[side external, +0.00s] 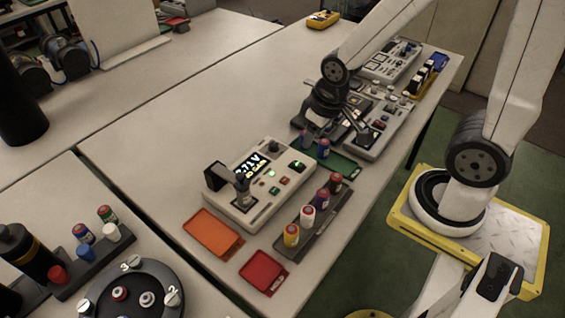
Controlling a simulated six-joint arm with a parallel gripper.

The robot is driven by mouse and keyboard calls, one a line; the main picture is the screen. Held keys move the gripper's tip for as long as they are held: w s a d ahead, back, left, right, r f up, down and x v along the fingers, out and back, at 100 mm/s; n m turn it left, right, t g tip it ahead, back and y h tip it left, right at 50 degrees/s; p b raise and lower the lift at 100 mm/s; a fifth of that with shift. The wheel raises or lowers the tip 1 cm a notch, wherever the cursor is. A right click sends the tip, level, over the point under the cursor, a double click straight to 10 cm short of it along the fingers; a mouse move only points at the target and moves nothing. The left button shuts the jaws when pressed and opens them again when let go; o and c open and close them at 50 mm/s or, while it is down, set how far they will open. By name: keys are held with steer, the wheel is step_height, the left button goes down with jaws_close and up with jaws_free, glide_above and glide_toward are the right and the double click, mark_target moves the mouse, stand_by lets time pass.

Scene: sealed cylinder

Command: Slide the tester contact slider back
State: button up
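The tester (275,195) is a pale box on the near part of the long table, with a lit voltage display (250,165) ending in "71 V". At its left end is a black upright block (213,178), apparently the contact slider, with a dark and metallic part (242,190) beside it. I cannot tell whether a cell sits between the contacts. My gripper (358,122) is well away from the tester, up and to the right, low over another pale device. Its fingertips are small and partly hidden, so their opening is unclear.
A dark rack (312,222) with several coloured cells stands right of the tester. An orange tray (212,232) and a red tray (263,272) lie in front. A green tray (338,163) and a pale device (378,130) are near my gripper. The table's left side is clear.

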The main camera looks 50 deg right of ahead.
steer(key=shift+o, duration=0.8)
steer(key=shift+w+a, duration=0.25)
steer(key=shift+w, duration=0.1)
steer(key=n+g, duration=0.3)
steer(key=n, duration=0.6)
glide_above(240, 175)
steer(key=shift+f, duration=0.1)
steer(key=shift+f, duration=3.9)
jaws_close()
